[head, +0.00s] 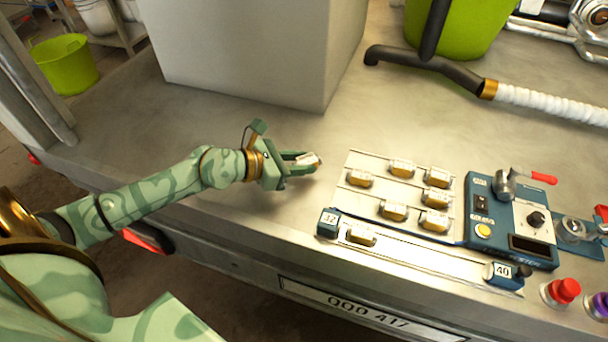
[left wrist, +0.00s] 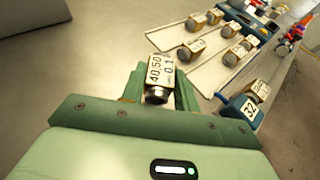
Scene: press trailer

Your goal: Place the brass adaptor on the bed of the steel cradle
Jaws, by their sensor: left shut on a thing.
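My left gripper (head: 291,168) is shut on a small brass-and-white block, taken as the brass adaptor (left wrist: 158,76), in the air left of the rack. The left wrist view shows it between the fingers (left wrist: 158,88), its label reading "40,50" and "0.1", with a round metal end facing the camera. A long steel strip, which looks like the steel cradle (head: 430,263), runs along the front of the worktop between blue end blocks marked 32 (head: 328,223) and 40 (head: 503,272). One similar block (head: 361,236) sits on it near the 32 end. My right gripper is out of view.
Several similar brass-and-white blocks (head: 402,168) stand on a flat steel rack (head: 350,205). A blue control box (head: 508,215) adjoins it on the right. A large grey box (head: 245,75) stands behind my left gripper. The steel worktop (head: 200,130) around the gripper is bare.

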